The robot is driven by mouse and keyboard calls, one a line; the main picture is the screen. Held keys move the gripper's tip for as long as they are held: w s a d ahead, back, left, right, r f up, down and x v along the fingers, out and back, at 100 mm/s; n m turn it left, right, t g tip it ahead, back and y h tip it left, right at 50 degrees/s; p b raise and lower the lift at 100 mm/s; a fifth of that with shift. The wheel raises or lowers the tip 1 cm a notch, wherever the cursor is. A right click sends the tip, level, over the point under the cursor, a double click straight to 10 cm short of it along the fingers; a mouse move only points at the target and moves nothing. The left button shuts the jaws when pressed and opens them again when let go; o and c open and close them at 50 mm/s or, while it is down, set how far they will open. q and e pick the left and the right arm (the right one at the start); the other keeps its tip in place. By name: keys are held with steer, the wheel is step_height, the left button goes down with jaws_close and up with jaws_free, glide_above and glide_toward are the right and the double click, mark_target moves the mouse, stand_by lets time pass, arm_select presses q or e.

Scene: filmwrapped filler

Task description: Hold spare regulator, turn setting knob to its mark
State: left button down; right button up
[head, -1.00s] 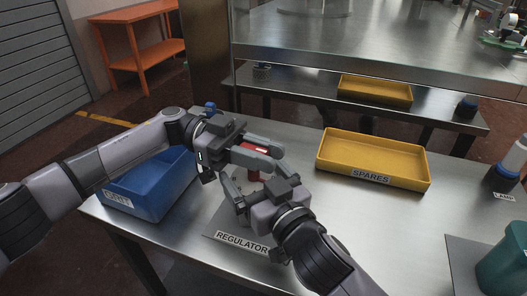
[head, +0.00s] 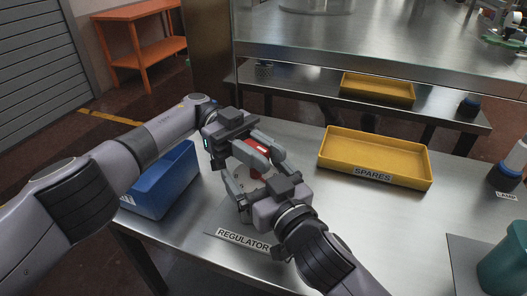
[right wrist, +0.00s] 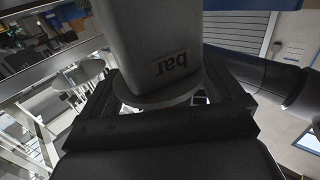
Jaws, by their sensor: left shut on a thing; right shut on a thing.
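The regulator sits between my two grippers in the head view, where a red part (head: 262,148) of it shows; the fingers cover most of it. My left gripper (head: 266,157) is shut on it from the upper left. My right gripper (head: 254,172) is shut on it from the lower right. In the right wrist view a grey body (right wrist: 150,40) with upside-down "bar" lettering and a round rim stands between the fingers. I cannot tell which part each gripper holds. The setting knob and its mark cannot be made out. A plate labelled REGULATOR (head: 243,240) lies below.
A yellow SPARES tray (head: 405,178) stands empty at the back right of the metal table. A blue bin (head: 172,182) is at the left behind my left arm. A lamp (head: 508,174) and a green container (head: 505,265) are at the right. The table's middle right is clear.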

mark_target(262, 151)
arm_select(q)
steer(key=shift+a, duration=0.1)
stand_by(0.4)
steer(key=c, duration=1)
jaws_free()
steer(key=shift+o, duration=0.2)
step_height(262, 151, up, 10)
steer(key=shift+r, duration=0.1)
